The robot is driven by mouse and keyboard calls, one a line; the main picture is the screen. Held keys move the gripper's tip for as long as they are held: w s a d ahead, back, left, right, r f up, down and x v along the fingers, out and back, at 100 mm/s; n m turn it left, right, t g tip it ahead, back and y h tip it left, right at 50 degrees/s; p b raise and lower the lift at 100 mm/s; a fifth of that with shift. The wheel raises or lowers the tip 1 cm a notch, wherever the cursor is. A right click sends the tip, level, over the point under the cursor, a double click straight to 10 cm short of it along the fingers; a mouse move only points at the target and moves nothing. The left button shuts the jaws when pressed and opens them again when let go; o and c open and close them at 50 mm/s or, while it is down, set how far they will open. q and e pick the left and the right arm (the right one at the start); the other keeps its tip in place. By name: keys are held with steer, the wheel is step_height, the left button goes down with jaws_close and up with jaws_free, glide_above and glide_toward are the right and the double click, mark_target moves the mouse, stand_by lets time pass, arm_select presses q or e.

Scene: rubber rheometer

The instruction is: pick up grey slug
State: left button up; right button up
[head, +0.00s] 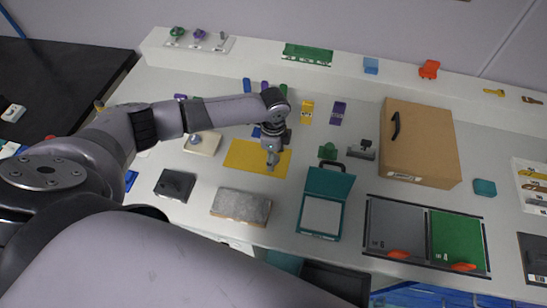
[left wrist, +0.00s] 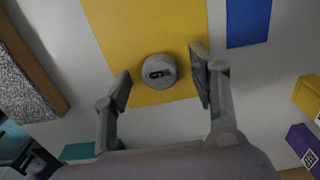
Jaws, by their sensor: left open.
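The grey slug (left wrist: 159,71) is a small round disc with a dark mark on top. It lies on the yellow mat (left wrist: 110,30), near the mat's edge, in the left wrist view. My left gripper (left wrist: 161,82) is open, with one finger on each side of the slug and a gap between each finger and it. In the head view my left gripper (head: 271,161) points down over the yellow mat (head: 241,156). There the gripper hides most or all of the slug. My right gripper is not in view.
A grey speckled block (head: 241,206) and a dark box (head: 175,184) stand in front of the mat. An open teal case (head: 329,182) is to the right, with a brown box (head: 420,140) beyond it. Small purple, blue and yellow blocks stand behind the mat.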

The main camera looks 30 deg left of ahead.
arm_select(q)
steer(key=c, duration=1)
steer(key=shift+o, duration=0.2)
steer(key=shift+r, duration=0.1)
